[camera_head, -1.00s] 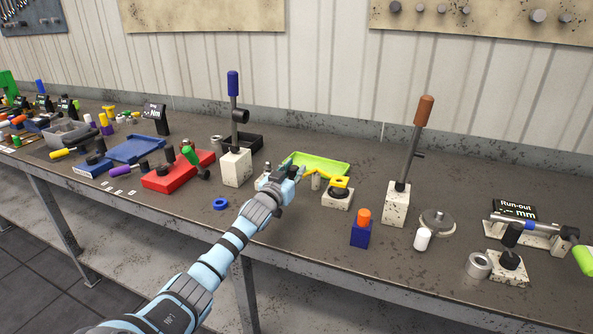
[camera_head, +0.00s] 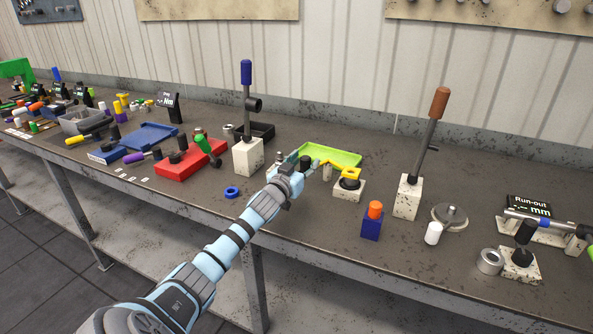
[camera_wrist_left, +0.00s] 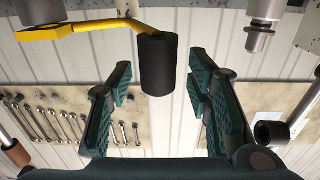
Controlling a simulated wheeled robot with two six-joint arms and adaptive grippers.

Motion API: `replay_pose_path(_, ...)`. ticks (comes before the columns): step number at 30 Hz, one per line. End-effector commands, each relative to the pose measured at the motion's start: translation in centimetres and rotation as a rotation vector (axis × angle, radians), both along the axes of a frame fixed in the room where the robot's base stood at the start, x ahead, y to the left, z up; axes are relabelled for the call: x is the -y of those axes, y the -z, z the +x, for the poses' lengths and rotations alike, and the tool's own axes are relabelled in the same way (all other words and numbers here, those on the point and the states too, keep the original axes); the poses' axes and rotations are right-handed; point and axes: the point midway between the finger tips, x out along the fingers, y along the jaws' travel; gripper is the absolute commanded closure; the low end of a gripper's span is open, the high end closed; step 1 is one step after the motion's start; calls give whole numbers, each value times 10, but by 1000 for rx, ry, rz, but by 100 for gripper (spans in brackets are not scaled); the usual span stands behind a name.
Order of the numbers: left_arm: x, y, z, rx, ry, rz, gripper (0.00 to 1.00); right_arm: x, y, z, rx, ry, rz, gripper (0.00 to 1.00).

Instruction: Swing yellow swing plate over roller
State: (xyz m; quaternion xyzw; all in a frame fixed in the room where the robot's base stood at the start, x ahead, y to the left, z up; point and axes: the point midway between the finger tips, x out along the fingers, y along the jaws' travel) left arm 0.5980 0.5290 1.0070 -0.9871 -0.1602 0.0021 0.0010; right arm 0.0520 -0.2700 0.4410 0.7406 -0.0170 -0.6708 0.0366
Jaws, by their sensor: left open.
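The yellow swing plate (camera_head: 345,171) has a flat end above a white block (camera_head: 348,192) with a dark round part (camera_head: 350,184) on it; I cannot tell if that is the roller. A thin yellow arm (camera_wrist_left: 75,30) leads from the plate to a black cylindrical handle (camera_wrist_left: 157,65). My left gripper (camera_head: 298,164) is at this handle end, left of the block. In the left wrist view its fingers (camera_wrist_left: 160,80) are spread, with the handle between their tips and gaps on both sides. My right gripper is out of view.
A green tray (camera_head: 345,157) lies behind the plate. A white block with a blue-topped lever (camera_head: 247,155) stands left of my gripper, near a blue ring (camera_head: 232,192). A navy block with an orange peg (camera_head: 372,226) and an orange-topped lever (camera_head: 408,195) stand to the right.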

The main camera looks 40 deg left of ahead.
Motion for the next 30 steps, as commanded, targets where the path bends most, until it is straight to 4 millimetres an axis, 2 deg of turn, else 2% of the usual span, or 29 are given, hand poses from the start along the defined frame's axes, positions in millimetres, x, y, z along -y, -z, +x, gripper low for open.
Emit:
replay_pose_path(9, 27, 0, -77, -3, 5, 12, 54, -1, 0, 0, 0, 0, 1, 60)
replay_pose_path(12, 30, 0, -93, -3, 0, 10, 54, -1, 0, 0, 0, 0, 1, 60)
replay_pose_path(17, 34, -1, -102, 3, 0, 3, 54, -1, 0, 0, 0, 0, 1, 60)
replay_pose_path(30, 34, -1, -102, 4, 0, 0, 54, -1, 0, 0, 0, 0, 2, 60)
